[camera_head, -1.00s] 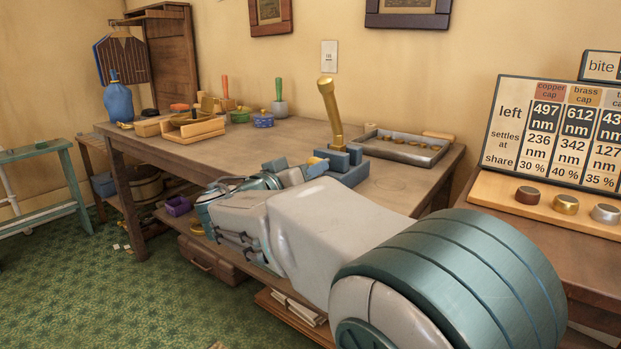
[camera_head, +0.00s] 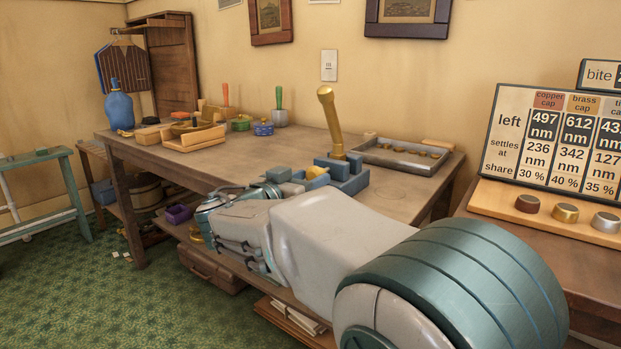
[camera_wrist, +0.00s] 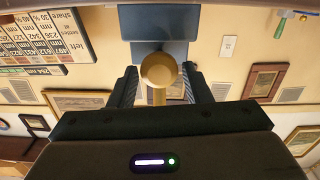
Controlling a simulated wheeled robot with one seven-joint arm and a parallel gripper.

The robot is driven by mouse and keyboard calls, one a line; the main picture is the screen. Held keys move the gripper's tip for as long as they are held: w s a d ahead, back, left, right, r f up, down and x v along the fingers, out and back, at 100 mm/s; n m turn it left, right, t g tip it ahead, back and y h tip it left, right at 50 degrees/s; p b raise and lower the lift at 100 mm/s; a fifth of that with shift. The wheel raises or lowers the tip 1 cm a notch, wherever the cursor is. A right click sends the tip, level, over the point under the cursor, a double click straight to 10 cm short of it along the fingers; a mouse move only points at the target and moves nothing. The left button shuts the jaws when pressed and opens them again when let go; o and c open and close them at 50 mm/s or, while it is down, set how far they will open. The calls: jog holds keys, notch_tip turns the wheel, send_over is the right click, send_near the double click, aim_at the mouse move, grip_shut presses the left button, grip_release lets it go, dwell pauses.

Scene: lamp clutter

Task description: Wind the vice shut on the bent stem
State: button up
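The blue vice (camera_head: 349,184) stands on the bench near its front edge; its blue body also shows at the top of the upside-down wrist view (camera_wrist: 158,22). The brass bent stem (camera_head: 331,118) rises upright from the vice, its top bending left. I cannot tell how tightly the jaws meet it. A rounded yellow knob (camera_head: 317,172) sits at the vice's left side. In the wrist view a yellow round end (camera_wrist: 158,69) lies between the two dark fingers of my gripper (camera_wrist: 160,85). The fingers stand apart, seemingly with slight gaps beside it. My gripper's tips are hard to see in the head view.
A grey metal tray (camera_head: 385,166) with several small caps lies right of the vice. Wooden trays (camera_head: 190,138), small pots (camera_head: 263,128) and tools stand at the bench's far left. A settings board (camera_head: 550,140) stands right. The bench middle (camera_head: 240,160) is clear.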

jog(key=shift+s+a, duration=0.1)
jog(key=shift+v, duration=2.35)
